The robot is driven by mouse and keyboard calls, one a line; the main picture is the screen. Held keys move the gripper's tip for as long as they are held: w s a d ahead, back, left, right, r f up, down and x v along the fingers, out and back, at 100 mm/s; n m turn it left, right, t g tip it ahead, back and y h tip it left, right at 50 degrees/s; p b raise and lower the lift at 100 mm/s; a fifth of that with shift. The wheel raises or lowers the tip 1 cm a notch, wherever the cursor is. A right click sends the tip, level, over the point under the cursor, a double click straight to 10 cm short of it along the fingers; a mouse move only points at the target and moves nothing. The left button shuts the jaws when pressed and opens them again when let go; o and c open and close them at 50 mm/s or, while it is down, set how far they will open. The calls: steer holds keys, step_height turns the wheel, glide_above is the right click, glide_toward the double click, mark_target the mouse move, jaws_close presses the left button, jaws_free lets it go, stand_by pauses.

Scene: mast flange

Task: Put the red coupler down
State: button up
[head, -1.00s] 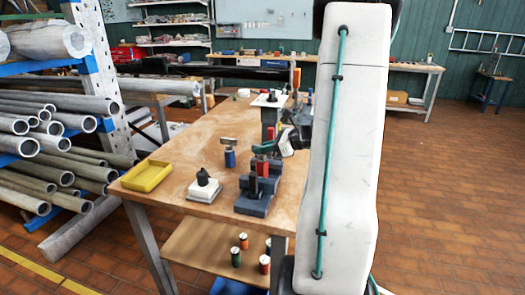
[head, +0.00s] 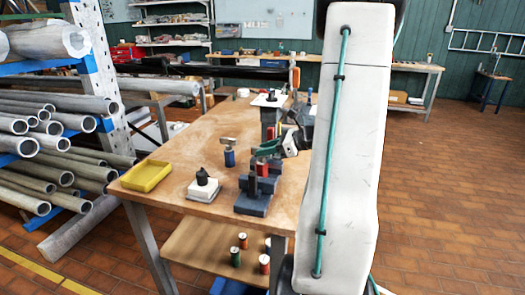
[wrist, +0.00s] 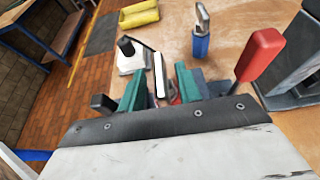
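The red coupler (head: 263,169) stands upright at the dark grey block fixture (head: 252,203), beside its black post; whether it is fully seated I cannot tell. In the wrist view its pale flat top (wrist: 159,76) rises between my green fingers, with a bit of red below. My gripper (head: 267,149) is at the coupler's top. In the wrist view the fingers of my gripper (wrist: 160,85) are spread, with a gap on each side of the top. The coupler's lower part is hidden there by my gripper body.
A blue coupler (head: 229,157) stands behind the fixture. A white block with a black knob (head: 203,188) and a yellow tray (head: 146,176) lie to the left. A red paddle handle (wrist: 260,55) rises close to my gripper's right. Bare tabletop lies between tray and blue coupler.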

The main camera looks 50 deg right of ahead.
steer(key=v, duration=1)
steer(key=w+a+r+n+g+y, duration=0.15)
steer(key=a+n+g, duration=0.45)
steer(key=a, duration=0.7)
steer(key=w+a+r+n+g+y, duration=0.1)
steer(key=a+r+n+g, duration=0.2)
steer(key=a+n, duration=0.75)
steer(key=s+a+r+n+g+h, duration=0.1)
steer(key=s+a+n+g+h, duration=0.1)
steer(key=s+a+n+h, duration=0.6)
steer(key=shift+s+a+n, duration=2.05)
steer(key=shift+a+n, duration=1.4)
steer(key=shift+a, duration=0.2)
